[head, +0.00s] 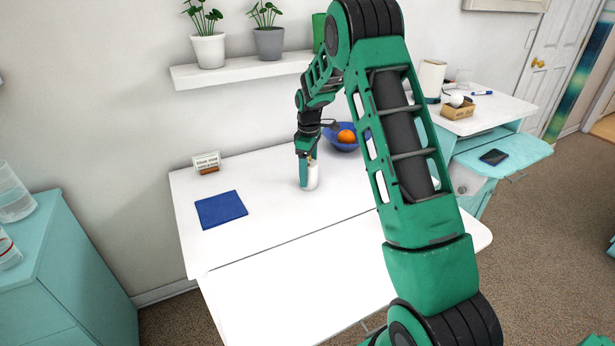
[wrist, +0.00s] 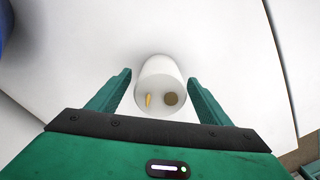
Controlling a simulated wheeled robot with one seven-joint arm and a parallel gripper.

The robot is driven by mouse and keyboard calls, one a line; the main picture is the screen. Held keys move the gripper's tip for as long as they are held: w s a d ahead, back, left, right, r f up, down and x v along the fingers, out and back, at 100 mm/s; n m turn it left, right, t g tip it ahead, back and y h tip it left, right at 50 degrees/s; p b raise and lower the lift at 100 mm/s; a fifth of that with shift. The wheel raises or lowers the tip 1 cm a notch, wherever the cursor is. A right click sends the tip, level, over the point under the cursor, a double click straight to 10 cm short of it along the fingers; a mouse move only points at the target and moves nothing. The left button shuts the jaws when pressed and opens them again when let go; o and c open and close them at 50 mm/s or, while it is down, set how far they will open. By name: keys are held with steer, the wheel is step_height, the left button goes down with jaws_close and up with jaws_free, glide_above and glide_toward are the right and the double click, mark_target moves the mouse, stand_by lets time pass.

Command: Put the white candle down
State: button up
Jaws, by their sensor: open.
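The white candle (head: 312,178) stands upright on the white table (head: 262,190), beside my gripper in the head view. In the wrist view the candle (wrist: 160,78) is between the two fingers, with a tan mark and a brown round spot on its near end. My gripper (wrist: 160,92) is open, with a gap between each finger and the candle. In the head view my gripper (head: 307,170) is low over the table and partly hides the candle.
A dark blue square mat (head: 221,209) and a small sign (head: 206,163) are left of the candle. A blue bowl (head: 338,147) with an orange (head: 346,136) stands behind it, right. A shelf (head: 240,72) with potted plants is above. The table's front is clear.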

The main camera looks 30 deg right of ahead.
steer(key=shift+f, duration=0.85)
steer(key=c, duration=1.3)
steer(key=shift+c, duration=0.3)
steer(key=shift+r, duration=0.2)
